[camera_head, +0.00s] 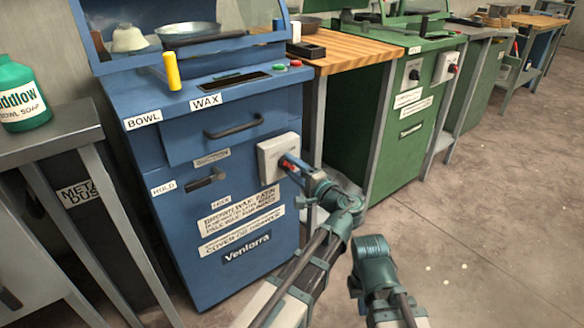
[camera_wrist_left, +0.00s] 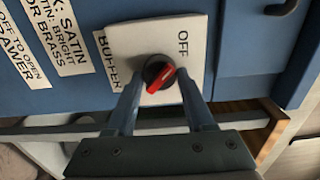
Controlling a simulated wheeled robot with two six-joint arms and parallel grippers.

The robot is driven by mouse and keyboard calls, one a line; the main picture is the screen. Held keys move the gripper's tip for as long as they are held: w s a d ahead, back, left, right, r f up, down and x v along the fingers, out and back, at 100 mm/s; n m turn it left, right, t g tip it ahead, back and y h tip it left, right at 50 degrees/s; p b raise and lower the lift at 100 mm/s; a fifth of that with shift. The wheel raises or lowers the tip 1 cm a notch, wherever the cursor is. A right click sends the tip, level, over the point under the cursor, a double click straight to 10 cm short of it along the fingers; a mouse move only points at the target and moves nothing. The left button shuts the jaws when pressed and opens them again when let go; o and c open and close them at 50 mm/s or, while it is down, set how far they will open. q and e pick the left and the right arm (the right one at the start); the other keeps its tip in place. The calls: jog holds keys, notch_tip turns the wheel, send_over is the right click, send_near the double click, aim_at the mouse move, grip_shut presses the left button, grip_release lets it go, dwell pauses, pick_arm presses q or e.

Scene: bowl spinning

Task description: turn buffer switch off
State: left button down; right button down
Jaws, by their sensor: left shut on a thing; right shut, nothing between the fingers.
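The buffer switch is a black round knob with a red bar (camera_wrist_left: 162,79) on a white square plate (camera_head: 265,150) on the blue cabinet's front. The plate also shows in the left wrist view (camera_wrist_left: 133,38), with "OFF" at its right side and a "BUFFER" label beside its left edge. The red bar lies slanted, its upper right end towards the OFF side. My left gripper (camera_head: 287,163) is at the plate, its fingers (camera_wrist_left: 160,92) on either side of the knob and shut on it. My right arm shows at the lower middle of the head view; its fingers do not show.
The blue cabinet (camera_head: 235,245) has a drawer handle (camera_head: 233,127) and a lower handle (camera_head: 205,178). A yellow cylinder (camera_head: 172,72) stands on top. A side table with a green soap bottle (camera_head: 22,100) is at left. A wood-topped bench (camera_head: 345,47) and green machine (camera_head: 405,145) are at right. Open floor lies right.

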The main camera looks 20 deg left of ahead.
dwell(0.4)
pick_arm(q)
jog(key=shift+c, duration=1.4)
grip_release()
jog(key=shift+s, duration=0.1)
pick_arm(e)
jog(key=shift+d, duration=0.1)
